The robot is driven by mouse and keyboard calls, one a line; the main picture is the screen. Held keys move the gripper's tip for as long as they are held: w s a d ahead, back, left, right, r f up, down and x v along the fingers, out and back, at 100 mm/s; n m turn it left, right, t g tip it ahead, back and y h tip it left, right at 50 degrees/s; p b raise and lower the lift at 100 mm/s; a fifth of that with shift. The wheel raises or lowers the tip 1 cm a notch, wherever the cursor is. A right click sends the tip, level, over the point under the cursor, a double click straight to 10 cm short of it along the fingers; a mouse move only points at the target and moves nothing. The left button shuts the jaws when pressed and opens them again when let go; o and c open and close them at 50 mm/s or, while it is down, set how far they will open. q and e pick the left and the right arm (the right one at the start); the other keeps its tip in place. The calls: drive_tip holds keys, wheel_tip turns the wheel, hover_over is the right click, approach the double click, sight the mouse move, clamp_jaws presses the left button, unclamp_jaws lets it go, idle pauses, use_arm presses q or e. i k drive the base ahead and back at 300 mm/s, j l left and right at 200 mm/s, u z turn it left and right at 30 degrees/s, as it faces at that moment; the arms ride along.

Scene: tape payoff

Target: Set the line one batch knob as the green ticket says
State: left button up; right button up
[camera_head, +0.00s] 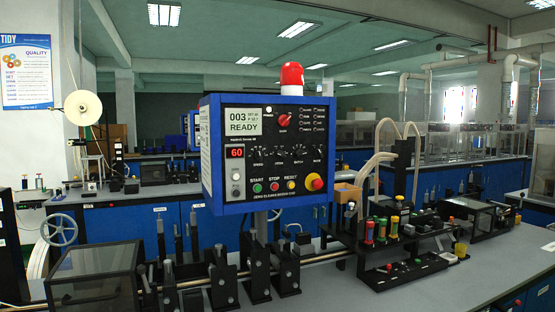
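A blue-framed control panel (268,204) stands upright in the middle. A row of small black knobs crosses its middle; the third knob from the left (298,152) has a label that seems to read BATCH. Its pointer setting is too small to read. Above the row are a pale green display (243,121) reading 003 and READY, and a larger red knob (284,120). A red readout (235,152) shows 60. I cannot make out a separate green ticket. Neither of my grippers shows in this view.
Below the knobs are START, STOP and RESET buttons and a red emergency button (314,183) on yellow. A red beacon (291,78) tops the panel. Dark machine parts and a clear-sided box (95,280) stand in front below. Bare grey bench (420,290) lies at lower right.

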sight(299, 154)
drive_tip(key=j+z, duration=0.1)
drive_tip(key=z, duration=0.3)
drive_tip(key=i+j+z, duration=0.1)
drive_tip(key=z, duration=0.3)
drive_tip(key=j+z, duration=0.15)
drive_tip(key=z, duration=0.3)
drive_tip(key=j+z, duration=0.1)
drive_tip(key=z, duration=0.3)
